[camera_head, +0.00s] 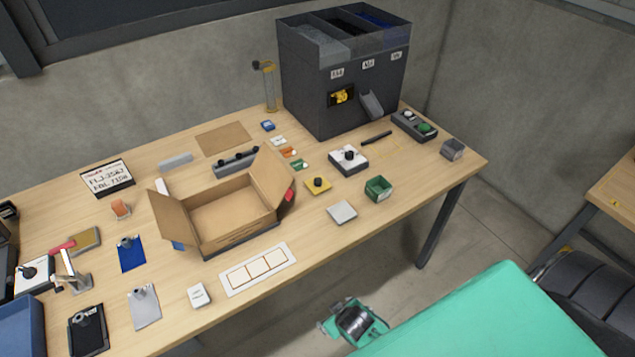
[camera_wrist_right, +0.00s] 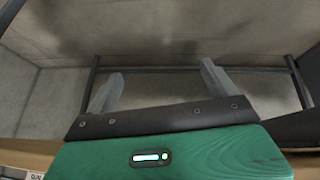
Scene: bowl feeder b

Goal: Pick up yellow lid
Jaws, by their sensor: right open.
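The yellow lid (camera_head: 318,184) is a small flat square with a black knob on top. It lies on the table right of the open cardboard box, between the white block with a black knob (camera_head: 348,159) and a grey square plate (camera_head: 342,212). My right gripper shows in the right wrist view (camera_wrist_right: 160,84), with its two fingers wide apart and nothing between them. Behind the fingers I see only floor, wall and dark frame bars; the lid is not in that view. My left gripper is in neither view.
The open cardboard box (camera_head: 232,212) has raised flaps left of the lid. A green bin (camera_head: 378,189) stands right of it. The tall dark feeder (camera_head: 345,95) stands at the back. A white three-slot strip (camera_head: 258,269) lies along the front edge. Some bare wood surrounds the lid.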

